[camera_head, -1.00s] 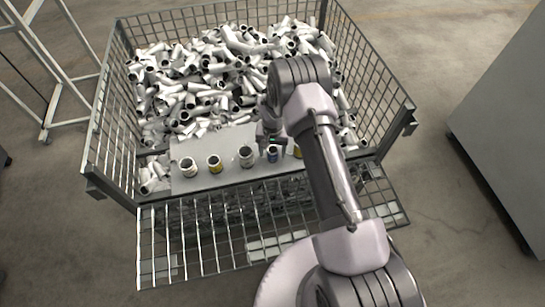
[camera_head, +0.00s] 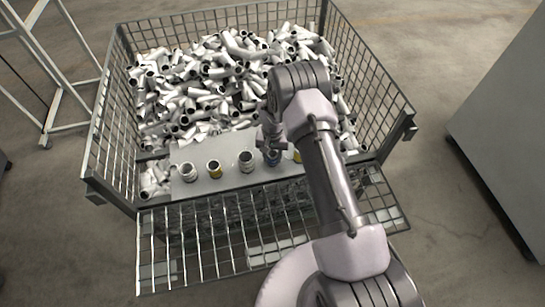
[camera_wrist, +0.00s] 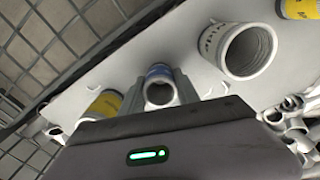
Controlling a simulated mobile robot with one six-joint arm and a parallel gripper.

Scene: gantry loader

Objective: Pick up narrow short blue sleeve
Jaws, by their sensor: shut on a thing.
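The narrow short blue sleeve (camera_wrist: 159,88) stands upright on the grey board (camera_wrist: 135,45), with a blue band round its white body. In the wrist view it sits between the two fingers of my gripper (camera_wrist: 162,90), which is shut on it. In the head view the sleeve (camera_head: 273,158) is under my gripper (camera_head: 270,142), partly covered by it. I cannot tell whether it is clear of the board.
A wide white sleeve (camera_head: 246,161) stands just left of the blue one. A yellow-banded sleeve (camera_head: 214,168) and another white sleeve (camera_head: 188,172) stand farther left. A yellow sleeve (camera_head: 297,156) stands close on the right. A wire crate (camera_head: 128,205) full of white pipe fittings (camera_head: 205,85) surrounds the board.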

